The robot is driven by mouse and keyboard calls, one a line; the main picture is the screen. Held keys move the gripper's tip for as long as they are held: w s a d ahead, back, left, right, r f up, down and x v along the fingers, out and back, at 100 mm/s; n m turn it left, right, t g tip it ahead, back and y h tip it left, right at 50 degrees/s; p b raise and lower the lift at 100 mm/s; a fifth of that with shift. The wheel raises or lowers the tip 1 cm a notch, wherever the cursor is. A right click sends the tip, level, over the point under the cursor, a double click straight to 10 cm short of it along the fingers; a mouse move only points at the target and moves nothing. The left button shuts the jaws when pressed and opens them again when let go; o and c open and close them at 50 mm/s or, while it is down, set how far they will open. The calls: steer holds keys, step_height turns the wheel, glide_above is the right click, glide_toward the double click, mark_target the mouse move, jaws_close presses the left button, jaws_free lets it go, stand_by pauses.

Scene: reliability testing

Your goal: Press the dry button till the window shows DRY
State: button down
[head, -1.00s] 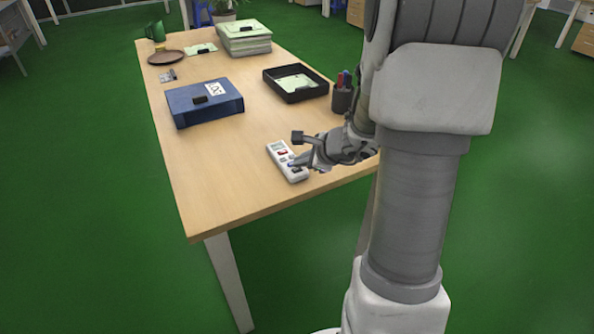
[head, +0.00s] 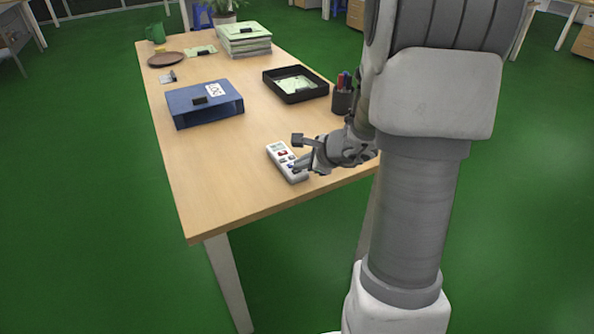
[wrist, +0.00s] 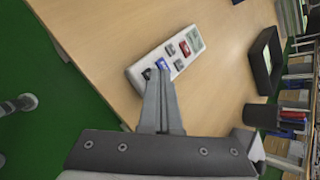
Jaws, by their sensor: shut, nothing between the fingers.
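The white remote-like controller (head: 284,163) lies on the table near its front right edge. In the wrist view the controller (wrist: 187,38) shows a greenish window (wrist: 193,36), a red button (wrist: 184,48), grey buttons, a blue button (wrist: 162,63) and a dark button (wrist: 147,73). Any text in the window is too small to read. My gripper (wrist: 158,75) is shut and empty, its fingertips at the controller's near end, by the blue and dark buttons. I cannot tell whether they touch. In the head view my gripper (head: 294,166) hides part of that end.
A blue box file (head: 205,104), a black tray (head: 295,85) and a pen cup (head: 343,98) stand behind the controller on the table (head: 225,190). A paper stack (head: 245,40), brown plate (head: 166,58) and green mug (head: 155,32) are farther back. The table's front left is clear.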

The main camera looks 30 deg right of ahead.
mark_target(301, 173)
steer(key=shift+r, duration=0.1)
steer(key=shift+r+p, duration=0.55)
steer(key=shift+r, duration=0.1)
step_height(301, 173, up, 5)
steer(key=p, duration=0.4)
stand_by(1.3)
